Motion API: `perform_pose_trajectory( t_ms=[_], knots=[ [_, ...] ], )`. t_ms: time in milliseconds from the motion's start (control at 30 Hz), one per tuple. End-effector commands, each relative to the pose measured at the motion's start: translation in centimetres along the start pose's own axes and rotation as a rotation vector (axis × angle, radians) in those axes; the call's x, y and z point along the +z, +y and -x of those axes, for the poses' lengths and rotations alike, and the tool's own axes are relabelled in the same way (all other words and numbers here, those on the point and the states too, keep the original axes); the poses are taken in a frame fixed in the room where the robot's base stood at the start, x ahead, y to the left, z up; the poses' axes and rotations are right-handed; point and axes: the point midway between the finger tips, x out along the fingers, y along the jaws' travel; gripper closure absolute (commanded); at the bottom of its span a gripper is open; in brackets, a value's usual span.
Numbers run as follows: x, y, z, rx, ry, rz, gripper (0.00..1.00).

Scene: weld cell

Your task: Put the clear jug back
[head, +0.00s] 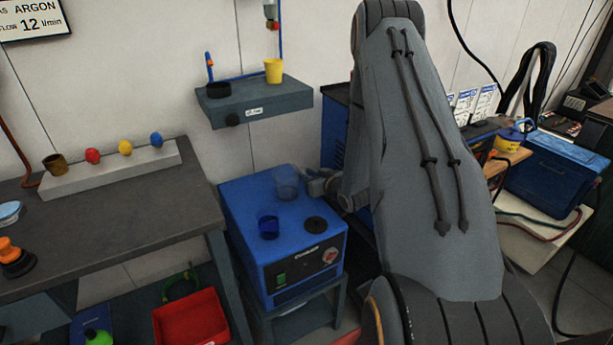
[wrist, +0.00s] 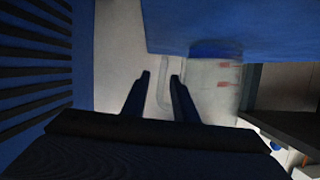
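The clear jug (head: 287,182) appears to stand upright on the back of the blue machine's top (head: 235,200). In the wrist view the clear jug (wrist: 208,88) shows red marks and a pale handle on its left side.
A blue cup (head: 268,228) and a black disc (head: 315,224) are on the machine's front half. A wall shelf (head: 262,103) holds a yellow cup (head: 273,71) and a dark ring (head: 218,89). A grey workbench (head: 120,215) stands left; a red bin (head: 190,318) is below.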

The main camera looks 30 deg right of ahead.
Motion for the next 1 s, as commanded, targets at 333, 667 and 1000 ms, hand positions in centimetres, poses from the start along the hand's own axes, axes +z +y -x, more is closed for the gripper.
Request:
perform_pose_trajectory(
  t_ms=[333, 667, 1000],
  knots=[
    [0.0, 0.2, 5.9, 0.004, 0.000, -0.002, 0.74],
    [0.0, 0.1, 11.1, 0.002, 0.000, 0.000, 0.74],
    [-1.0, -1.4, 11.4, 0.040, -0.170, 0.052, 0.74]
  ],
)
